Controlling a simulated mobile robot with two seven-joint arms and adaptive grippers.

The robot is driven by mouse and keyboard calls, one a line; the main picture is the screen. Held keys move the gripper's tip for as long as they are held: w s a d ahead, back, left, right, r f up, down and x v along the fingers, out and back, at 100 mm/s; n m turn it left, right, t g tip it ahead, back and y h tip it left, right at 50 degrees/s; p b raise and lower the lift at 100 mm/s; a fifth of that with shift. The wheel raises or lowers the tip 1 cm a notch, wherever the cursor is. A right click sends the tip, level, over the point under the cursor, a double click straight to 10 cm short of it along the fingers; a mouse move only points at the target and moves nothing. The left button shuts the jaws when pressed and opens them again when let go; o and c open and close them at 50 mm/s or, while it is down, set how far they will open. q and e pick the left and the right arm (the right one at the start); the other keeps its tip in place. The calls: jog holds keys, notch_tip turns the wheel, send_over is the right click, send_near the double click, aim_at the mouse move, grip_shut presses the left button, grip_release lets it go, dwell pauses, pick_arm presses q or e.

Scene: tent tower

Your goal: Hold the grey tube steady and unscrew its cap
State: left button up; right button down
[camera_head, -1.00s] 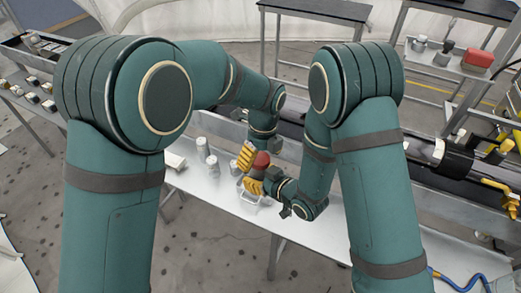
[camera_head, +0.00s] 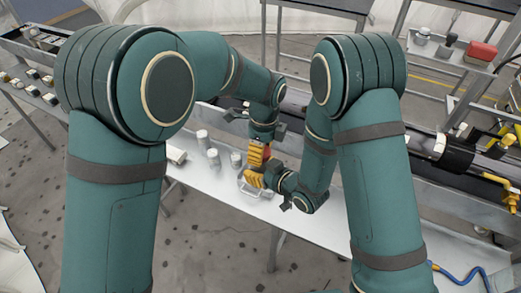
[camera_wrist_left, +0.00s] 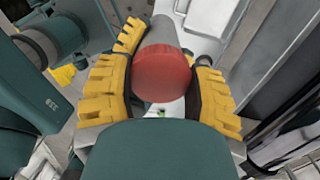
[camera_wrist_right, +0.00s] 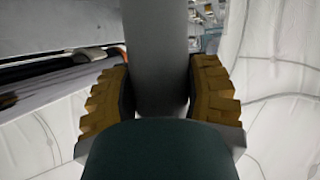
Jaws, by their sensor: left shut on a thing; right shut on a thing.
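The red cap (camera_wrist_left: 162,74) sits between the yellow fingers of my left gripper (camera_wrist_left: 166,88), which is shut on it. The grey tube (camera_wrist_left: 161,32) shows partly behind the cap. My right gripper (camera_wrist_right: 158,100) is shut around the grey tube (camera_wrist_right: 158,55), which runs up out of its jaws in the right wrist view. In the head view my left gripper (camera_head: 257,153) is just above my right gripper (camera_head: 253,179), close together over the bench. The fingers hide most of the cap and tube there.
The white bench top (camera_head: 215,193) lies below. Grey-white cylinders (camera_head: 213,159) stand left of the grippers, and a pale tray (camera_head: 258,193) lies just beneath them. A conveyor-like dark rail runs behind. A shelf with a red box (camera_head: 481,51) is at the back right.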

pick_arm(q)
jog(key=shift+n, duration=0.7)
jog(key=o, duration=1.3)
jog(key=shift+c, duration=0.2)
jog(key=shift+w+d+r, duration=0.1)
jog(key=shift+r, duration=1.05)
jog(key=shift+d+r, duration=0.1)
jog(key=shift+r, duration=1.05)
jog(key=m, duration=0.1)
jog(key=r+m, duration=0.1)
jog(key=m, duration=0.1)
notch_tip(320, 180, up, 2)
jog(key=m, duration=0.3)
jog(key=shift+m, duration=0.4)
jog(key=shift+a+f, duration=0.2)
jog(key=shift+f, duration=3.6)
